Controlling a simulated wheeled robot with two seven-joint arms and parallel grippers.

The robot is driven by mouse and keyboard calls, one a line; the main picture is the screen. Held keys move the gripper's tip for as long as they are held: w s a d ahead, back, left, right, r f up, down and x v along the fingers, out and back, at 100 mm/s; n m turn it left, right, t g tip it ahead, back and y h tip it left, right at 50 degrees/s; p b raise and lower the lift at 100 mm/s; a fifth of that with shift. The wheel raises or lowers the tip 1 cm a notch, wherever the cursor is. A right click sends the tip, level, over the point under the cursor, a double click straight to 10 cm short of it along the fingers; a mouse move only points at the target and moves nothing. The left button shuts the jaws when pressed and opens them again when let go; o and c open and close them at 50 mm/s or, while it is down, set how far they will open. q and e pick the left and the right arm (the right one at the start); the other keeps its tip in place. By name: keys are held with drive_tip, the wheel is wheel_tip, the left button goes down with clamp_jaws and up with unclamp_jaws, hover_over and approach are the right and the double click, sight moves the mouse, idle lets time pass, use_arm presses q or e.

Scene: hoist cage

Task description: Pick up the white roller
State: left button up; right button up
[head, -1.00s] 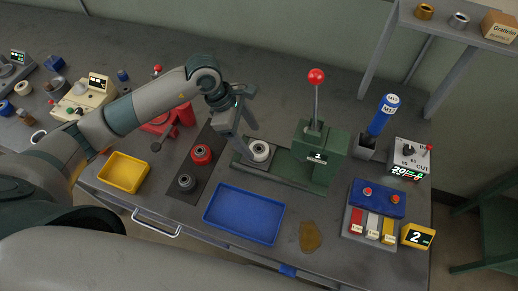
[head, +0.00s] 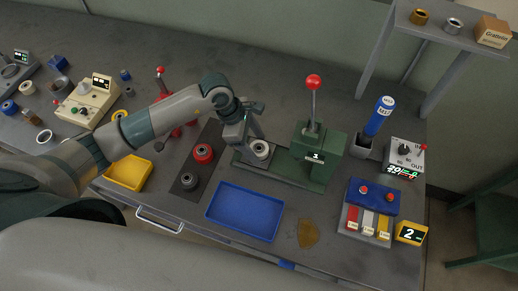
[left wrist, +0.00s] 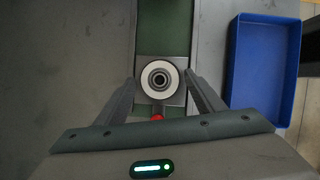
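The white roller (head: 261,149) has a white outer ring and a grey hub with a dark centre hole. It sits on the plate at the left end of the green press (head: 318,160). In the left wrist view the roller (left wrist: 161,80) lies between the two fingertips of my left gripper (left wrist: 161,82), with a gap on each side. In the head view my left gripper (head: 256,140) is just above and beside the roller, pointing down, and partly covers it. It is open. My right gripper is not in view.
A blue tray (head: 244,238) lies in front of the press. A red roller (head: 204,153) and a dark roller (head: 191,181) rest on a dark mat to the left. A yellow tray (head: 128,186) stands further left. The press's red-knobbed lever (head: 313,83) stands upright.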

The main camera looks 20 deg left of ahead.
sight(256, 147)
use_arm(q)
drive_tip(key=c, duration=1.1)
drive_tip(key=shift+r, duration=0.15)
drive_tip(key=shift+w+r+b, duration=0.1)
drive_tip(key=shift+r+b, duration=0.35)
drive_tip(key=shift+r, duration=0.1)
wheel_tip(256, 147, up, 9)
drive_tip(key=b, duration=0.3)
drive_tip(key=shift+f, duration=0.15)
